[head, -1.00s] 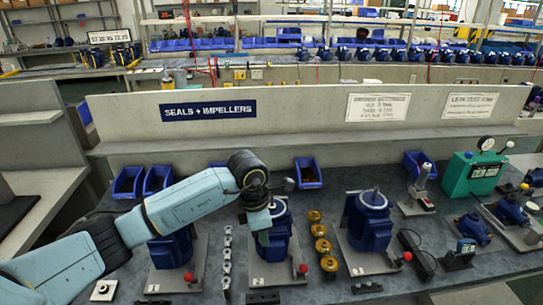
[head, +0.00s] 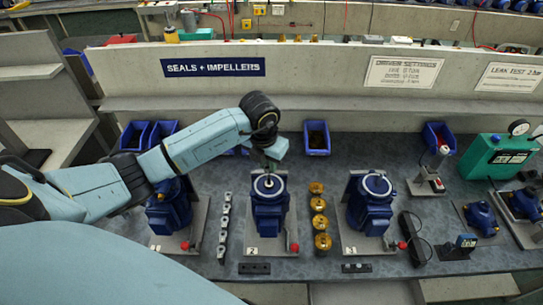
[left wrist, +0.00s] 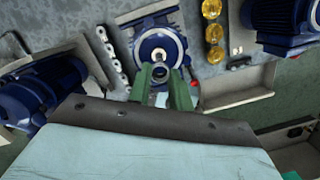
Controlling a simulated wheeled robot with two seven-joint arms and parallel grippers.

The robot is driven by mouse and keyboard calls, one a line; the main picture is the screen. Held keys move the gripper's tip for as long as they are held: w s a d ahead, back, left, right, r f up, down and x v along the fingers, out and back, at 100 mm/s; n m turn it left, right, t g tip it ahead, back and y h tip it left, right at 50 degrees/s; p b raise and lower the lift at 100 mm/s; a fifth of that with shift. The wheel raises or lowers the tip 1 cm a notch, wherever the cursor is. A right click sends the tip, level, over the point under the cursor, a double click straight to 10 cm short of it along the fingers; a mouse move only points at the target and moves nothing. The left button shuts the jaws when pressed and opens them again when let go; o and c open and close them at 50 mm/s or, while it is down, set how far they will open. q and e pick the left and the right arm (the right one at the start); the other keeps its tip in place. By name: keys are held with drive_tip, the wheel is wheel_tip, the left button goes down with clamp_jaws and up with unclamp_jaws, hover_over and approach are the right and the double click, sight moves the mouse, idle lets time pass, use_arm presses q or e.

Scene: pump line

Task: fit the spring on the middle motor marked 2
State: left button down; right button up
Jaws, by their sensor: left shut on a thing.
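The middle motor (head: 268,215) is blue, on a pale plate marked 2, with a round open top facing up. It also shows in the left wrist view (left wrist: 146,42). My left gripper (head: 270,168) is directly over its top end, pointing down. In the left wrist view its green fingers (left wrist: 161,88) are shut on a small dark ring-like thing, which looks like the spring (left wrist: 156,72). The fingers partly hide it, and I cannot tell whether it touches the motor. My right gripper is not in view.
Motors 1 (head: 168,208) and 3 (head: 370,208) stand on either side. A row of small silver parts (head: 224,225) and a row of brass impellers (head: 321,222) lie between the motors. Blue bins (head: 316,139) stand behind. A green tester (head: 497,158) is at right.

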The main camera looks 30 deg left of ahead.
use_arm(q)
drive_tip(key=shift+w+f+b, duration=0.1)
drive_tip(key=shift+f+b, duration=2.05)
drive_tip(key=shift+f, duration=0.85)
drive_tip(key=shift+f, duration=0.1)
drive_tip(key=shift+c, duration=0.4)
unclamp_jaws()
drive_tip(key=shift+r+p, duration=3.35)
drive_tip(key=shift+r, duration=1.25)
drive_tip(key=shift+f, duration=0.1)
